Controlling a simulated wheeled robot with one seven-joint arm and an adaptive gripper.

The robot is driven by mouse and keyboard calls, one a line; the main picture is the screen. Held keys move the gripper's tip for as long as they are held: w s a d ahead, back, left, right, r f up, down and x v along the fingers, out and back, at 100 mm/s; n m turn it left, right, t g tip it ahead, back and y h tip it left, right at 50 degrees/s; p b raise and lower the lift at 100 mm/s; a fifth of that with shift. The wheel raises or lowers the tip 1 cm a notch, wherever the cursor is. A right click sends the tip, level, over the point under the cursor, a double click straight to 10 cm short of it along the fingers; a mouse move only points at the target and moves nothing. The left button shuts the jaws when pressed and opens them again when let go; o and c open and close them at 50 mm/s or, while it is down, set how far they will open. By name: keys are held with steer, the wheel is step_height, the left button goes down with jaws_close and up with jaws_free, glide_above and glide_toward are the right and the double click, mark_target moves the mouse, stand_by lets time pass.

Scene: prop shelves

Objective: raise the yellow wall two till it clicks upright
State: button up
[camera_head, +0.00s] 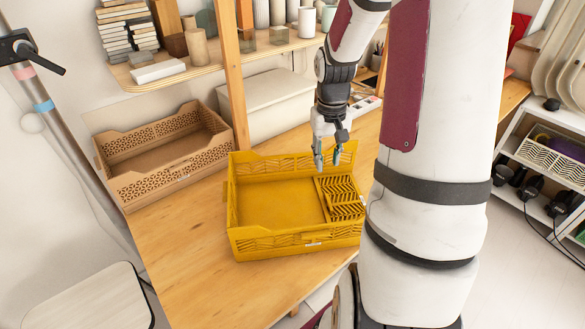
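A yellow crate (232,200) stands on the wooden table. Its back, left and front walls look upright. On its right side a slatted yellow panel (338,186) lies folded inward, low over the crate floor; it seems to be the yellow wall two, though no label can be read. My gripper (328,160) points down above the crate's back right part, close to the back wall and the far end of the panel. Its fingers are apart with nothing between them. I cannot tell whether a fingertip touches the crate. My arm hides the space right of the crate.
A brown crate (130,192) stands behind left of the yellow one. A white box (265,100) is at the back under a shelf (205,64) with books and pots. A wooden post (232,85) rises behind the crates. The table (185,255) is clear at front left.

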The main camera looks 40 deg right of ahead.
mark_target(329, 202)
steer(key=shift+m, duration=0.3)
steer(key=f, duration=0.5)
steer(key=d+f, duration=0.1)
steer(key=f, duration=0.5)
steer(key=d+f, duration=0.1)
steer(key=f, duration=0.4)
steer(key=shift+s+d+f, duration=0.15)
steer(key=shift+s+f, duration=0.15)
steer(key=shift+f, duration=0.05)
jaws_close()
